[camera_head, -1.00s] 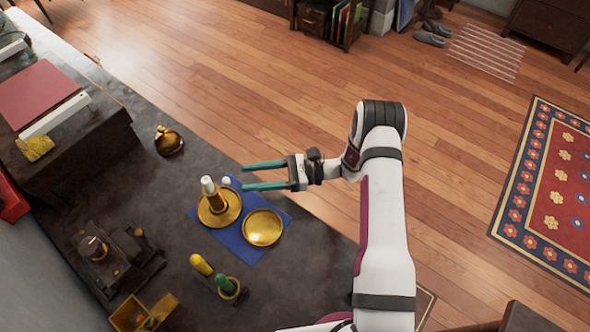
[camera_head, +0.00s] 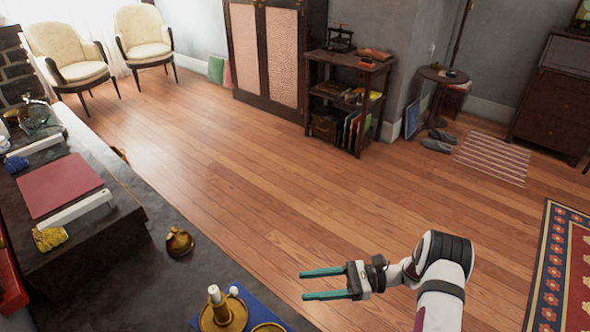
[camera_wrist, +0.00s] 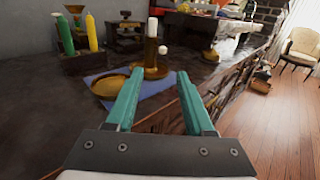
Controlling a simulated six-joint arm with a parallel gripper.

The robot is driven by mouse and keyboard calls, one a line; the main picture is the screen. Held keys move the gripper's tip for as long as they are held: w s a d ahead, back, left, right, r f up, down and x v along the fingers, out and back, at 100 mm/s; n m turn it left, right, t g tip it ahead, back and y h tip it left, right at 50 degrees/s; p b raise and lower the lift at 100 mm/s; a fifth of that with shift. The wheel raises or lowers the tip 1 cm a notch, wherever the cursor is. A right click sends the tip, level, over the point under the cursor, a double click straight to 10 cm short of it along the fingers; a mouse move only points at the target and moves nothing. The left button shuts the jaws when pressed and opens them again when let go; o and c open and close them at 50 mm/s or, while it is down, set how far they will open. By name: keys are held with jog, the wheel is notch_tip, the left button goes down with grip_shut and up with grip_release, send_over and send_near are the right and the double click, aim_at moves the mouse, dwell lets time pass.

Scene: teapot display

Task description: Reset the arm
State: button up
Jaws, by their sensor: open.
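My gripper (camera_head: 304,285) has two teal fingers, parallel and spread apart, with nothing between them. In the head view it points left, over the wood floor beside the dark table. In the wrist view my gripper (camera_wrist: 156,82) shows both fingers pointing towards the table, with a clear gap between them. A white, candle-like piece on a brass holder (camera_head: 222,316) shows beyond the fingertips in the wrist view (camera_wrist: 152,70). I cannot tell whether the fingers touch anything there, but they look apart from it in the head view.
A blue cloth (camera_head: 264,301) and brass dish (camera_wrist: 109,87) lie on the dark table (camera_head: 100,285). A small brass vessel (camera_head: 180,243) stands near its edge. Yellow (camera_wrist: 91,33) and green (camera_wrist: 66,37) pieces stand at left. The wood floor (camera_head: 230,185) is open; a shelf (camera_head: 350,95) is far.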

jog(key=s+a+r+n+g+h, duration=0.2)
jog(key=s+r+n+h, duration=0.3)
jog(key=r, duration=0.3)
jog(key=s+a+r+n+g+h, duration=0.3)
jog(key=s+r+h, duration=0.1)
jog(key=s+r, duration=0.35)
jog(key=s+d+n+t+h, duration=0.2)
jog(key=s+h, duration=0.1)
jog(key=s, duration=0.3)
jog(key=s+d+n+t+h, duration=0.2)
jog(key=s+h, duration=0.2)
jog(key=s, duration=0.3)
jog(key=shift+s+t, duration=0.15)
jog(key=shift+t, duration=0.25)
jog(key=shift+r, duration=0.1)
